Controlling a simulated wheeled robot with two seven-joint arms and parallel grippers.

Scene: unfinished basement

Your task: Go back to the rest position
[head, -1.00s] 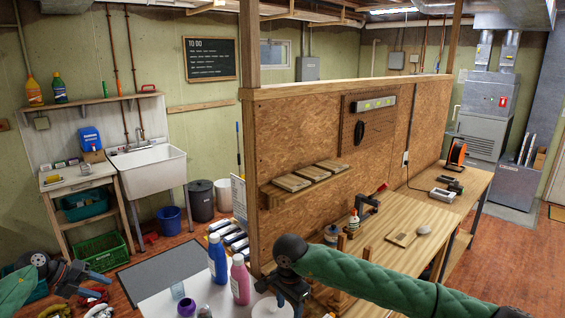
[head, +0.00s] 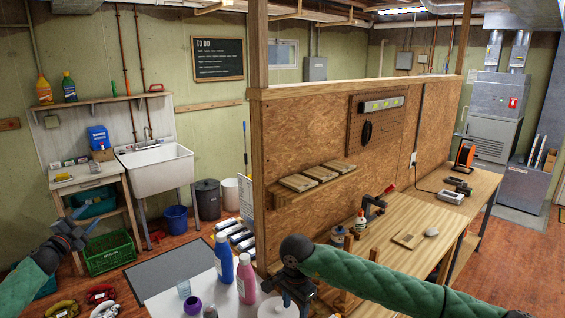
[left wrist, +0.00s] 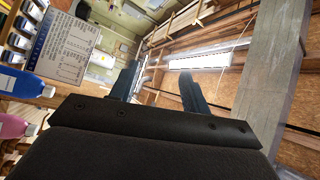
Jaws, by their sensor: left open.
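My left gripper (head: 80,220) shows at the left of the head view, on a green-sleeved arm, raised in front of the sink bench. Its two dark fingers stand apart with nothing between them; in the left wrist view they (left wrist: 158,75) point toward the ceiling beams. My right gripper (head: 296,290) hangs at the bottom middle of the head view, on a green-sleeved arm from the right, close to a white table. Its fingers are too dark and partly cut off to tell their opening.
The white table (head: 180,308) holds a blue bottle (head: 223,260) and a pink bottle (head: 246,280) beside my right gripper. A wooden workbench (head: 415,225) stands behind my right arm. A green crate (head: 108,254) sits under the sink bench. A grey mat (head: 165,268) lies on open floor.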

